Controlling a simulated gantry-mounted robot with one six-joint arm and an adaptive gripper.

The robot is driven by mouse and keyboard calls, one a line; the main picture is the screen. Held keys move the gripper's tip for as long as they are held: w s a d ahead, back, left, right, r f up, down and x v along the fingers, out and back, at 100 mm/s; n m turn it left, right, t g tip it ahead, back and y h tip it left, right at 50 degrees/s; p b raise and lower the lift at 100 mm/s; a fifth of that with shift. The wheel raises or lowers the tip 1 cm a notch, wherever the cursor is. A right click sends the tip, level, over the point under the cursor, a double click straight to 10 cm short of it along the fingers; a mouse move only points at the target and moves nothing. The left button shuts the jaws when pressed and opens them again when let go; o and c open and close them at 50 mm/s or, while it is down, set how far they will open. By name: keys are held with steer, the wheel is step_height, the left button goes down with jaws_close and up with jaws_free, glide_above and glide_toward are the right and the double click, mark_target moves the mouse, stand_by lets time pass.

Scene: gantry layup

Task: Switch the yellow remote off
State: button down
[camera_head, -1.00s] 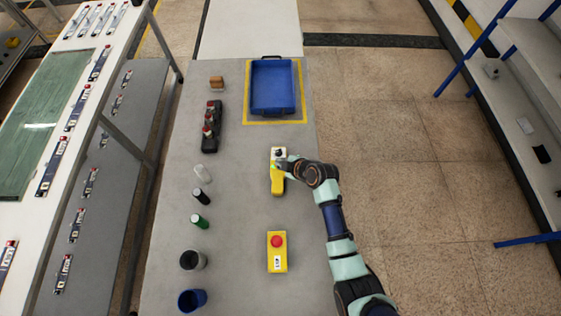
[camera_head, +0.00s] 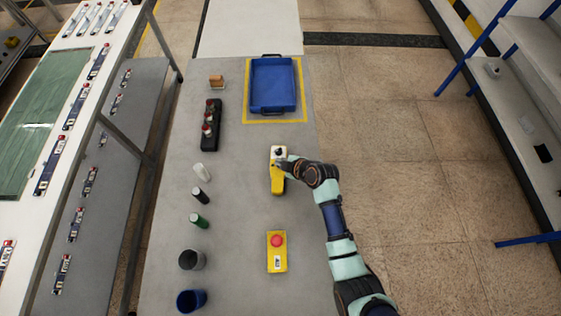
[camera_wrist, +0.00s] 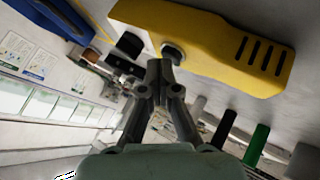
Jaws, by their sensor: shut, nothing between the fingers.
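The yellow remote (camera_head: 277,184) lies on the grey table below the blue tray, with a pale end and a dark part at its top. In the wrist view the yellow remote (camera_wrist: 215,42) fills the upper part, with dark slots at its right end. A grey metal knob (camera_wrist: 173,52) sticks out of its face. My gripper (camera_wrist: 160,66) is shut and empty, its fingertips close to the knob; I cannot tell whether they touch it. In the head view my wrist comes from the right and partly covers the remote; the fingertips are hard to make out there.
A yellow box with a red button (camera_head: 277,252) stands nearer on the table. A blue tray (camera_head: 273,110) lies at the back. A black block with red buttons (camera_head: 210,125) and several cylinders and cups, including a blue cup (camera_head: 191,300), line the left side.

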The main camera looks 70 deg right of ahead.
steer(key=shift+r+p, duration=0.4)
steer(key=shift+r, duration=0.2)
step_height(320, 180, up, 6)
steer(key=p, duration=0.5)
